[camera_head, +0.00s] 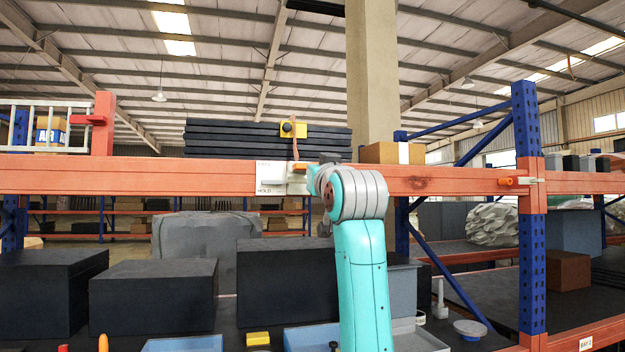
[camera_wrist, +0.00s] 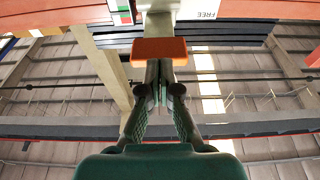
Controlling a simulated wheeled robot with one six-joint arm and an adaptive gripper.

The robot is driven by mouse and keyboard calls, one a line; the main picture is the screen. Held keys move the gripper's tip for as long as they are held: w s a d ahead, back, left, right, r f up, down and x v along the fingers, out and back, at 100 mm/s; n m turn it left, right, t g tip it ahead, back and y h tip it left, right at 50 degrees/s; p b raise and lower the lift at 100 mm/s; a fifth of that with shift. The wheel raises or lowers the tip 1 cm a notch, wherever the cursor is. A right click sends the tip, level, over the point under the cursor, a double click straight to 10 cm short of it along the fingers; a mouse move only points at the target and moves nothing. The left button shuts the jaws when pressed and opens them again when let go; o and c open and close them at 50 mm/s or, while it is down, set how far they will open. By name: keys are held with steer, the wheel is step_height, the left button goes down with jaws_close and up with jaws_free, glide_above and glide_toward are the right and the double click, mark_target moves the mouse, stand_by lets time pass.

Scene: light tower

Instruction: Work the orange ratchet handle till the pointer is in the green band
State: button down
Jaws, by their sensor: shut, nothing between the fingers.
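The orange ratchet handle (camera_wrist: 159,50) is a wide block close in front of my gripper (camera_wrist: 159,76) in the wrist view. My fingers are shut and empty, with their tips at the handle's near edge; I cannot tell whether they touch. In the head view a small orange part (camera_head: 299,166) shows beside a white plate marked HOLD (camera_head: 271,178) on the orange beam; my arm hides the rest. In the wrist view, a strip with green and red patches (camera_wrist: 122,12) is cut by the top edge. The pointer cannot be made out.
The orange beam (camera_head: 130,175) crosses the view. A blue post (camera_head: 532,220) stands right. Dark boxes (camera_head: 153,297) and small items fill the lower shelf.

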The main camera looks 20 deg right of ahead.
steer(key=v, duration=0.8)
steer(key=shift+f, duration=0.3)
steer(key=shift+s, duration=0.1)
stand_by(0.5)
